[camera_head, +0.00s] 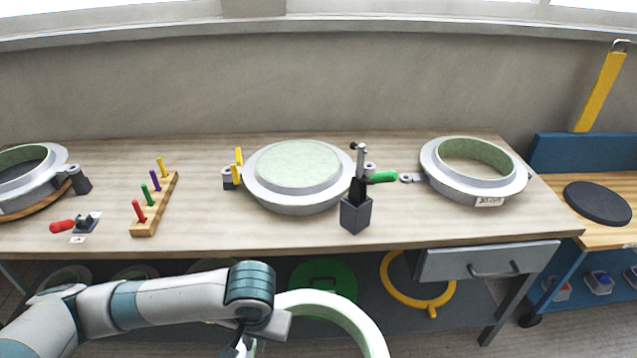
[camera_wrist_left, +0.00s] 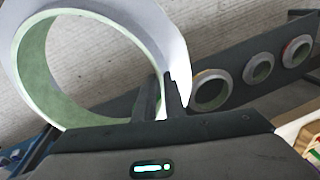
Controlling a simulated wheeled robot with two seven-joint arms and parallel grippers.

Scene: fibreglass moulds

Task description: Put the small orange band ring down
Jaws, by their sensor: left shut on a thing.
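My left gripper (camera_wrist_left: 172,98) is shut on the wall of a large ring (camera_wrist_left: 35,70), white outside and pale green inside. The head view shows the same ring (camera_head: 345,308) in front of the bench, partly cut off by the lower edge. My left gripper (camera_head: 243,342) is low in that view and partly hidden by its own wrist. No orange band shows on the visible part of the held ring. In the wrist view, a smaller ring with a yellow-orange edge (camera_wrist_left: 212,90) sits on a dark panel. My right gripper is not in view.
The bench (camera_head: 405,225) carries a lidded round mould (camera_head: 298,205), an open ring mould (camera_head: 478,187), a peg block (camera_head: 146,226) and a toggle clamp (camera_head: 356,212). A yellow ring (camera_head: 432,303) lies below. A dark disc (camera_head: 597,203) lies on the right-hand cart.

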